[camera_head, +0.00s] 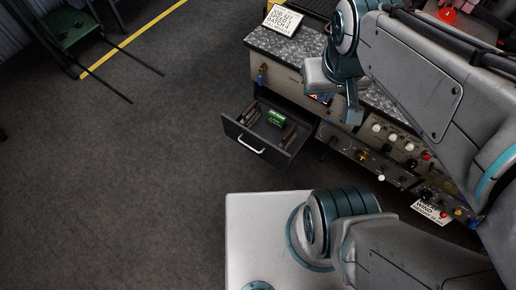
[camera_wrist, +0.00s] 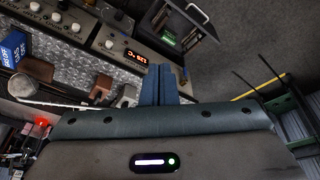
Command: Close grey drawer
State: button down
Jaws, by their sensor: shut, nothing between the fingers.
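The grey drawer (camera_head: 272,151) is pulled out from the workbench in the head view, with a pale bar handle (camera_head: 250,145) on its front. It holds a green box (camera_head: 277,117) and several long brownish items. In the wrist view the drawer (camera_wrist: 207,37) is at the top, with its handle (camera_wrist: 198,13) at the upper edge. My gripper (camera_head: 352,117) is to the right of the drawer, near the bench front, apart from the drawer. In the wrist view the fingers (camera_wrist: 165,72) are together with nothing between them.
The workbench (camera_head: 285,45) has a speckled metal top with a white sign (camera_head: 283,20). Control panels with knobs (camera_head: 376,127) line its front, right of the drawer. The floor (camera_head: 140,170) left of the drawer is clear. A green stand (camera_head: 70,28) with bars is at the far left.

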jog(key=w+a+f+n+g+h+b, duration=0.1)
jog(key=w+a+f+n+h+b, duration=0.2)
jog(key=f, duration=0.5)
jog(key=a+f+n+g+h+b, duration=0.25)
jog(key=f+n+b, duration=0.2)
jog(key=f, duration=0.35)
jog(key=w+a+f+n+h+b, duration=0.2)
jog(key=a+f+n+h+b, duration=0.15)
jog(key=f, duration=0.55)
jog(key=n+t+h+b, duration=0.2)
jog(key=n+t+b, duration=0.7)
jog(key=n+t, duration=0.65)
send_near(261, 140)
jog(key=shift+n+g, duration=0.55)
jog(key=shift+g, duration=0.05)
jog(key=x, duration=0.4)
jog(key=p+x, duration=0.1)
jog(key=x, duration=0.1)
jog(key=shift+w+d+r, duration=0.1)
jog(key=shift+w+r, duration=0.25)
jog(key=shift+r, duration=0.05)
jog(key=shift+w+d, duration=0.1)
jog(key=shift+w, duration=0.05)
